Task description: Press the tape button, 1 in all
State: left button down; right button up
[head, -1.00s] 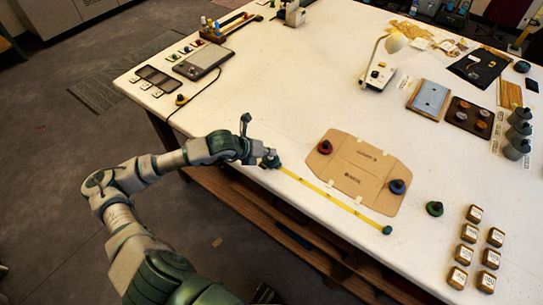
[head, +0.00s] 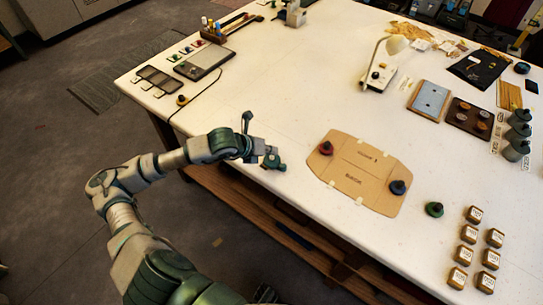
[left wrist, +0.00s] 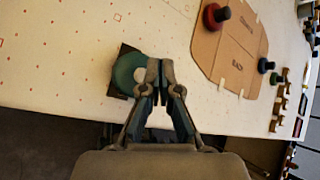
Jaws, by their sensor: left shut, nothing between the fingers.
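The tape measure is a round teal case on a dark square base, near the table's front edge; it shows in the left wrist view (left wrist: 125,72) and, small, in the head view (head: 274,162). No yellow tape strip shows out of it now. My left gripper (left wrist: 160,66) is shut and empty, its fingertips over the right side of the teal case; I cannot tell whether they touch it. In the head view my left gripper (head: 259,156) is right beside the case and partly hides it. The button itself cannot be made out. My right gripper is not in view.
A brown cardboard pattern (head: 345,180) lies to the right, with a red-based weight (head: 326,148) and a blue-based weight (head: 397,187) on it. A green-based weight (head: 434,209) and several small labelled blocks (head: 468,233) stand farther right.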

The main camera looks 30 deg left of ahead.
aim_at(271, 158)
pick_arm(q)
jog(key=shift+d+r+p, duration=0.1)
jog(key=shift+r+p, duration=1.25)
jog(key=shift+r, duration=1.2)
jog(key=shift+f, duration=0.1)
